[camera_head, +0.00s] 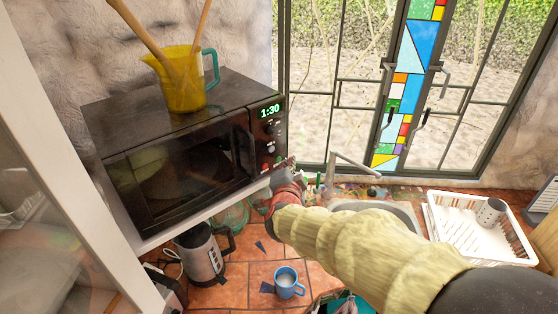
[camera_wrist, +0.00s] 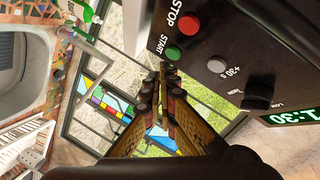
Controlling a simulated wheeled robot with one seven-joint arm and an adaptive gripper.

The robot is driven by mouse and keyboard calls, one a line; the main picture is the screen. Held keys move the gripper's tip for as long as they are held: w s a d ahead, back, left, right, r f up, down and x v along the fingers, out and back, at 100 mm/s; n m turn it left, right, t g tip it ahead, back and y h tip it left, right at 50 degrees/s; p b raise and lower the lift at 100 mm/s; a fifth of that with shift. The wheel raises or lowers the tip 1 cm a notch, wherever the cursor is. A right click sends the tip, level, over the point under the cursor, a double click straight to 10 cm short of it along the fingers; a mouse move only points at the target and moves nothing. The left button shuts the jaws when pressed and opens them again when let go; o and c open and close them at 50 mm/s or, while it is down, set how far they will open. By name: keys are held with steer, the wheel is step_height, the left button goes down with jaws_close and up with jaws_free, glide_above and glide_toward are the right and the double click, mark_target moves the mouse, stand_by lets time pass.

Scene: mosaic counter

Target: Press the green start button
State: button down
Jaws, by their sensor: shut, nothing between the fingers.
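The black microwave (camera_head: 118,196) stands on a white shelf at the left of the head view, its display reading 1:30. In the wrist view, the green start button (camera_wrist: 172,53) is on its panel, beside the red stop button (camera_wrist: 188,24) and the grey +30 s button (camera_wrist: 216,65). My gripper (camera_wrist: 166,68) is shut and empty, its fingertips right by the green button. I cannot tell whether they touch it. In the head view my gripper (camera_head: 287,168) is at the lower right corner of the panel and is small and partly hidden by my arm.
A yellow jug (camera_head: 180,88) with wooden utensils stands on the microwave. Below are a kettle (camera_head: 200,256) and a blue mug (camera_head: 287,283) on the tiled counter. A faucet (camera_head: 350,163) and a white dish rack (camera_head: 478,251) are to the right. A dark knob (camera_wrist: 258,96) is near the display.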

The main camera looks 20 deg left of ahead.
steer(key=shift+w+a, duration=0.1)
steer(key=shift+a, duration=0.1)
steer(key=shift+w+a, duration=0.1)
steer(key=shift+a, duration=0.1)
